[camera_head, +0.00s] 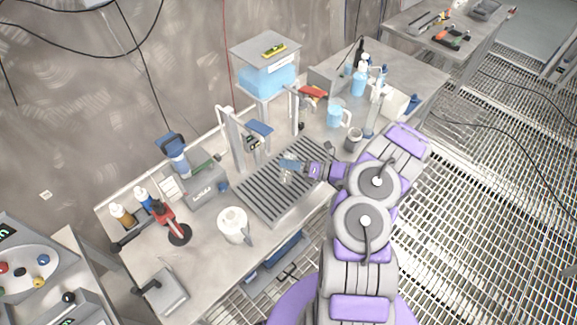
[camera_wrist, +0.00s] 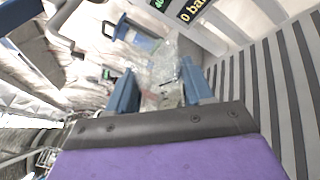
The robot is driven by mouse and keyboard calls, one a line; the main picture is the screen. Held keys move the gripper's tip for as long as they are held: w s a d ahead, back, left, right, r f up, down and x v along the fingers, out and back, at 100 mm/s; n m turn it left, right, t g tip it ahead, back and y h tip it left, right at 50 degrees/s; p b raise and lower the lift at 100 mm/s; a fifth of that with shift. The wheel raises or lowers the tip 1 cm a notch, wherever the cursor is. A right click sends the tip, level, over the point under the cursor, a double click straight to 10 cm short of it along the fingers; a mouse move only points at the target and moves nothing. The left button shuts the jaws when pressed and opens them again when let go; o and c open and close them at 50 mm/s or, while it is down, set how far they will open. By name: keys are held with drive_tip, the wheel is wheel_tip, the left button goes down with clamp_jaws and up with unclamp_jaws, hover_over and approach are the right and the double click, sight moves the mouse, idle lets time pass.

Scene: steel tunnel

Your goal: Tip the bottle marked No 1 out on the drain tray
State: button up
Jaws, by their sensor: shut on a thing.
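My gripper (camera_head: 307,168) reaches from the right over the drain tray (camera_head: 262,199), a ribbed grey tray set in the bench. The gripper is shut on a clear, see-through bottle (camera_head: 287,171). In the wrist view the bottle (camera_wrist: 160,70) sits between the two blue fingers (camera_wrist: 158,94). It looks tilted over the tray's ribs (camera_wrist: 265,90), but its mouth and any liquid are hard to make out. I cannot read a No 1 mark on it.
A dispenser post with a blue part (camera_head: 260,129) stands behind the tray. A white jug (camera_head: 233,225) stands at the front left of it, and a grey cup (camera_head: 353,139) and a blue-filled jug (camera_head: 336,114) to the right. A blue-filled tank (camera_head: 266,78) stands at the back.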

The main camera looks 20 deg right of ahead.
drive_tip(key=shift+f+m+p, duration=0.5)
drive_tip(key=shift+m+p, duration=0.15)
drive_tip(key=shift+m, duration=0.55)
drive_tip(key=shift+f+m, duration=0.25)
drive_tip(key=shift+m, duration=0.25)
drive_tip(key=shift+w+f+m, duration=0.1)
drive_tip(key=shift+f+m, duration=0.15)
drive_tip(key=shift+m, duration=0.45)
drive_tip(key=shift+w+d+f+m, duration=0.1)
drive_tip(key=shift+f+m, duration=0.25)
drive_tip(key=shift+m, duration=0.2)
drive_tip(key=shift+w+d+f+m, duration=0.1)
drive_tip(key=shift+f+m, duration=0.25)
drive_tip(key=shift+m, duration=0.2)
